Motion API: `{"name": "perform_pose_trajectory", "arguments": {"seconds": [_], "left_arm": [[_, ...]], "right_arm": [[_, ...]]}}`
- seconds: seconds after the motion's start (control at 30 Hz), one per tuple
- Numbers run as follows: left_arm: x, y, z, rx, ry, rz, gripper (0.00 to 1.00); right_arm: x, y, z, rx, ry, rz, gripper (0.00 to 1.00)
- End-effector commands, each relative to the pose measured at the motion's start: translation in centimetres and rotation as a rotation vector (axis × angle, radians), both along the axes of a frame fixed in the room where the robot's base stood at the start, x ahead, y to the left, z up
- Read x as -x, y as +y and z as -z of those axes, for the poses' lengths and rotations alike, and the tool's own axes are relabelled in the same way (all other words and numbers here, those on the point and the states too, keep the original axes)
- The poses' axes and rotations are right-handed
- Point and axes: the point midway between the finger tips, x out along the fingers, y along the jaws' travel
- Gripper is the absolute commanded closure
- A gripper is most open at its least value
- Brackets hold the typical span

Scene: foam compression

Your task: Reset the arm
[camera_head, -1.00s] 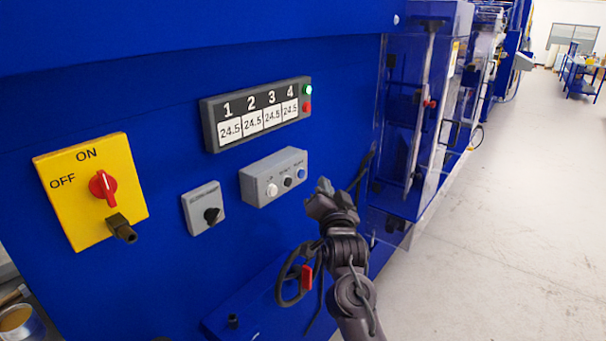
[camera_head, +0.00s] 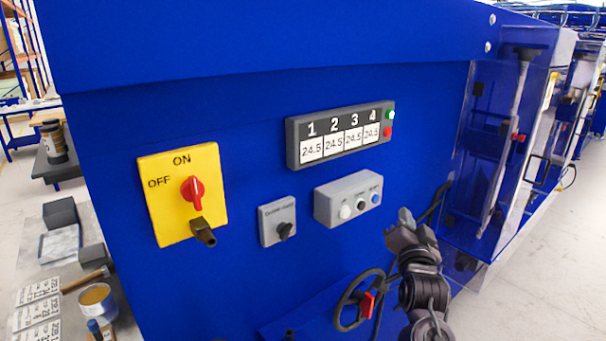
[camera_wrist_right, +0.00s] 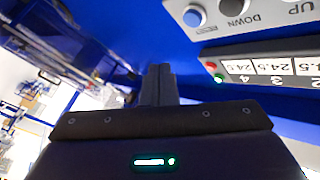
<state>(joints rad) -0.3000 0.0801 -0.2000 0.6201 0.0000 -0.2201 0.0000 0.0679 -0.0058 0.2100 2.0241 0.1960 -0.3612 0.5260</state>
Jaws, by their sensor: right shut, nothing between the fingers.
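My right gripper (camera_head: 405,228) is in front of the blue machine's panel, to the right of and below the grey box with several buttons (camera_head: 347,199). Its fingers are shut and empty, apart from the panel as far as I can tell. In the right wrist view the closed fingers (camera_wrist_right: 158,85) point toward the blue panel, and the button box (camera_wrist_right: 235,15) and the display (camera_wrist_right: 265,66) appear upside down beyond them. My left gripper is not in view.
The yellow ON/OFF switch plate (camera_head: 183,192), a small grey knob box (camera_head: 277,221) and the numbered display (camera_head: 340,135) are on the blue panel. A dark handwheel (camera_head: 358,300) with a red part is close to my right arm. A clear guard (camera_head: 497,150) stands at right.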

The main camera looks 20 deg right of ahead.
Motion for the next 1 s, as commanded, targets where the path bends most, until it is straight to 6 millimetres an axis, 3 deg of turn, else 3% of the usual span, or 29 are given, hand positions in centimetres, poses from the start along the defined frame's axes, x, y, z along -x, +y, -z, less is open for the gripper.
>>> {"name": "perform_pose_trajectory", "arguments": {"seconds": [0.13, 0.27, 0.4, 0.53, 0.7, 1.0], "left_arm": [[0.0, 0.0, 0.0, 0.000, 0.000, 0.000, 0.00], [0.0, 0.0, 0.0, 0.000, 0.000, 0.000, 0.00], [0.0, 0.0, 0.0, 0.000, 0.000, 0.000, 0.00], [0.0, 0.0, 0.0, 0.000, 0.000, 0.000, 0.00], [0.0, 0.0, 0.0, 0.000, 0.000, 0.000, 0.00], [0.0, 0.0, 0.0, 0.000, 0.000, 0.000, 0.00]], "right_arm": [[0.3, 1.1, 1.5, 0.016, 0.068, -0.026, 1.00], [2.0, 4.6, 6.4, 0.078, 0.307, -0.118, 1.00], [7.0, 10.0, 13.6, 0.191, 0.674, -0.288, 1.00], [12.2, 13.5, 18.0, 0.279, 0.933, -0.429, 1.00], [17.8, 16.1, 21.1, 0.359, 1.157, -0.568, 1.00], [26.3, 18.9, 23.6, 0.464, 1.442, -0.781, 1.00]]}}
